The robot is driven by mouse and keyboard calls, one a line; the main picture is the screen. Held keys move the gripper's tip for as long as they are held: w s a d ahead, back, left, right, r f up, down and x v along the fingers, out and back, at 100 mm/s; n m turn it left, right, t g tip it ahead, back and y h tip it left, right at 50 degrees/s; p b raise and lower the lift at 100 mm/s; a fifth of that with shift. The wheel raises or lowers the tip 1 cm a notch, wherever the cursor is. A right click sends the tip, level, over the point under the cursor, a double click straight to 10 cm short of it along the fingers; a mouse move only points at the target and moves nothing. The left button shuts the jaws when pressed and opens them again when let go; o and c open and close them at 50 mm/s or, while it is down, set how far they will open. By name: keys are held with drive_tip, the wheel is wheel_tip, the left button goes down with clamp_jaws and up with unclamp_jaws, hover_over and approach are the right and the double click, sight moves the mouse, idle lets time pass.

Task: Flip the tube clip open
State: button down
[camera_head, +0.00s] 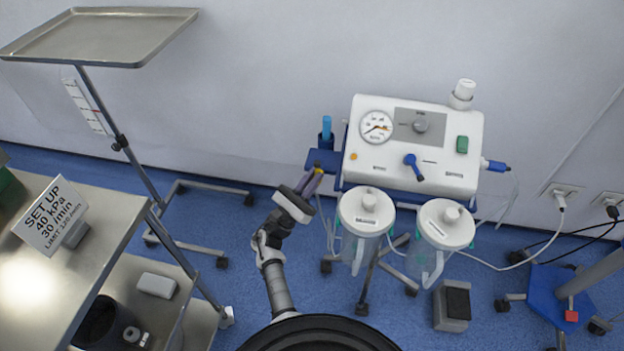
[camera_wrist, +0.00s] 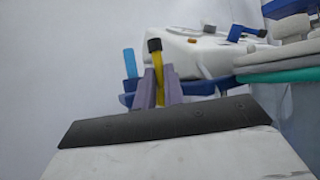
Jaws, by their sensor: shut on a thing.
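My gripper (camera_head: 311,182) reaches up to the left side of the suction unit (camera_head: 428,143). In the wrist view its two grey-purple fingers (camera_wrist: 161,90) are shut on a slim yellow piece with a black end (camera_wrist: 155,45). The yellow piece stands roughly upright between the fingers and its lower part is hidden by them. I cannot tell for certain whether it is the tube clip, or whether it is flipped open. A blue bracket (camera_head: 322,157) lies just behind the fingertips, at the unit's left edge.
A blue cylinder (camera_head: 326,128) stands on the bracket. Two lidded canisters (camera_head: 365,211) (camera_head: 445,224) hang below the unit, right of my arm. A steel table with a set-up sign (camera_head: 54,216) and a tray stand (camera_head: 102,37) are on the left.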

drive_tip(key=c, duration=1.8)
unclamp_jaws()
drive_tip(key=shift+o, duration=0.2)
drive_tip(key=b+v, duration=0.3)
drive_tip(key=v, duration=1.1)
